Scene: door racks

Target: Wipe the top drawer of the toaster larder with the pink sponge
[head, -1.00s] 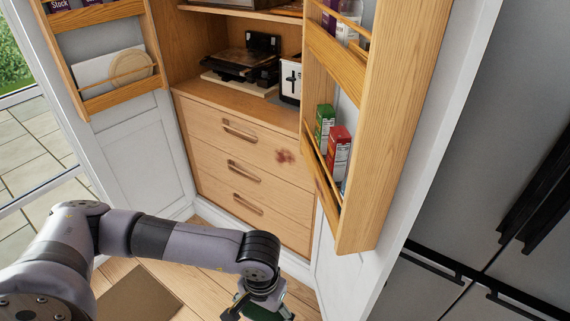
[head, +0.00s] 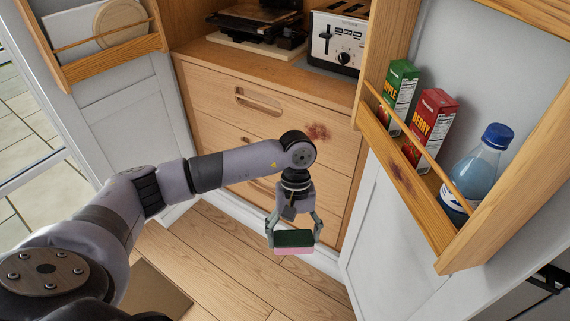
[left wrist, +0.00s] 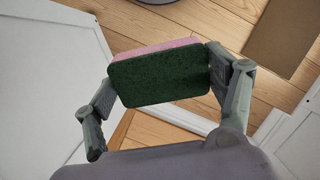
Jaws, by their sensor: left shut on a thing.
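My left gripper (head: 293,236) is shut on the pink sponge (head: 294,250), which has a dark green scouring side facing up. It holds the sponge above the floor, in front of the lower drawers. In the left wrist view the sponge (left wrist: 160,75) sits between the two fingers, green side towards the camera. The top drawer (head: 270,108) of the toaster larder is closed. It has a cut-out handle at left and a reddish-brown stain (head: 317,132) right of centre. The sponge is apart from the drawer. My right gripper is not in view.
The toaster (head: 338,42) stands on the shelf above the drawers. The open right door's rack (head: 410,170) holds two juice cartons and a blue-capped bottle (head: 477,165), and juts out close right of the stain. The open left door (head: 95,135) stands at left.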

